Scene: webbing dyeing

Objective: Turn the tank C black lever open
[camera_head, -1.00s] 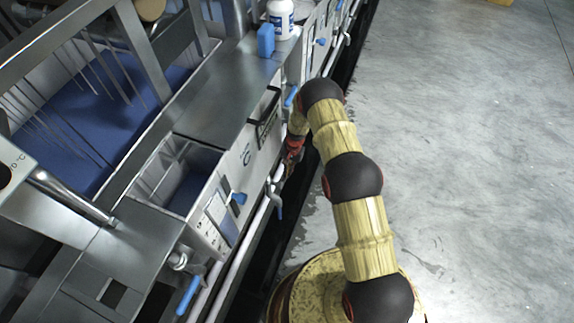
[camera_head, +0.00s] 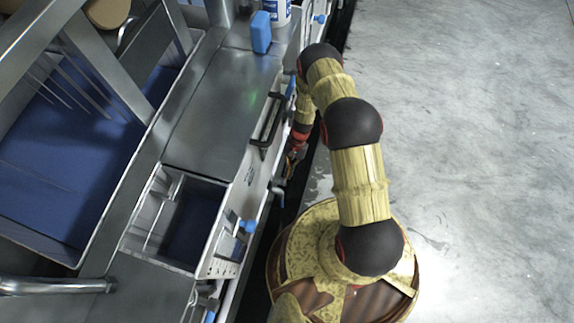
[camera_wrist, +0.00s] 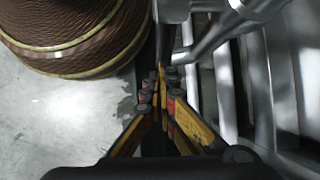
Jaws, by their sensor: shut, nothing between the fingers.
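A black U-shaped handle (camera_head: 268,122) sticks out at the top of the tank's white front panel (camera_head: 245,187). I cannot tell whether it is the black lever; no other black lever stands out. My gripper (camera_head: 292,164) is low beside this panel, below and slightly nearer than the handle, and partly hidden by shadow. In the wrist view my gripper (camera_wrist: 160,76) has its fingers together and empty, beside grey metal pipes (camera_wrist: 215,35). I cannot tell whether the fingertips touch a pipe.
A blue knob (camera_head: 247,226) is on the near end of the panel. An open tank compartment (camera_head: 150,225) lies left of it. A blue block (camera_head: 261,32) and a white bottle (camera_head: 277,10) stand at the back. Grey floor (camera_head: 460,150) is clear on the right.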

